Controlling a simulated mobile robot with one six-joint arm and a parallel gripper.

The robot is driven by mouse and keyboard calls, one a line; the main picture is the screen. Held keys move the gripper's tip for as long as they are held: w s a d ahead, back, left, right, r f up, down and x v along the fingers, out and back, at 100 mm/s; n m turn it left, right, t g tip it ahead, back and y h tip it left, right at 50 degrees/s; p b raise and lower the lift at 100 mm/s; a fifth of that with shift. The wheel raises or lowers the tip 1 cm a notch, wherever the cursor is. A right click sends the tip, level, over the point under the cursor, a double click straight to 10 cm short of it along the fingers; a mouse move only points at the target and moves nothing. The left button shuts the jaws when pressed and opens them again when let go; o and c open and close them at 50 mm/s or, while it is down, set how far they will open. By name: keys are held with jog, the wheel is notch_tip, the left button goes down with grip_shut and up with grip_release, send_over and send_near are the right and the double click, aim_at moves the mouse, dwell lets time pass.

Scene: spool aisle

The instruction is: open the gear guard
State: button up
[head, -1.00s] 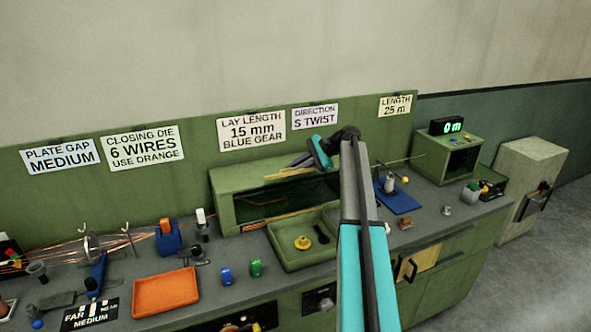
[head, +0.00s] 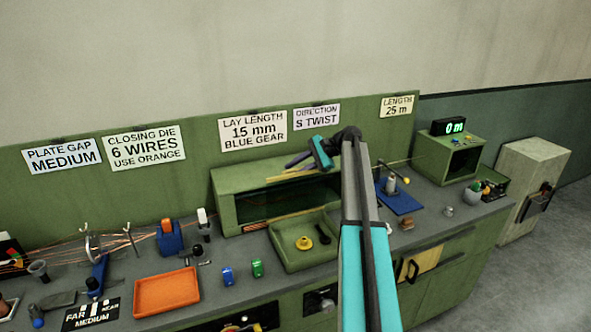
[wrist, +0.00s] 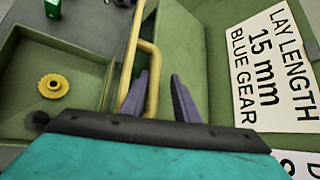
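The gear guard is the green housing (head: 226,212) at the back of the bench, with a dark front; I cannot tell if that front is a panel or an opening. A yellow bar handle (head: 287,177) runs along its upper front, and it shows large in the wrist view (wrist: 153,58). My gripper (head: 292,165) is at the handle, with its purple fingers apart. In the wrist view my gripper (wrist: 160,75) has part of the yellow bar between the fingers, close to the left one. No firm grip on the bar shows.
A green tray (head: 290,263) with a yellow gear (head: 303,243) sits in front of the housing. An orange tray (head: 167,292), a blue block (head: 228,276) and a green block (head: 257,268) stand to the left.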

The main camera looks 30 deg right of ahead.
jog(key=shift+s+d+f, duration=0.1)
jog(key=shift+d+f, duration=0.05)
jog(key=shift+s+d+r+b, duration=0.3)
jog(key=shift+d+r+b, duration=0.05)
jog(key=shift+d, duration=0.15)
jog(key=shift+a+r+b+v, duration=0.1)
jog(key=shift+b+v, duration=0.85)
jog(key=shift+v, duration=2.15)
jog(key=shift+a+r+b+v, duration=0.1)
jog(key=shift+b+v, duration=0.85)
jog(key=shift+v, duration=2.15)
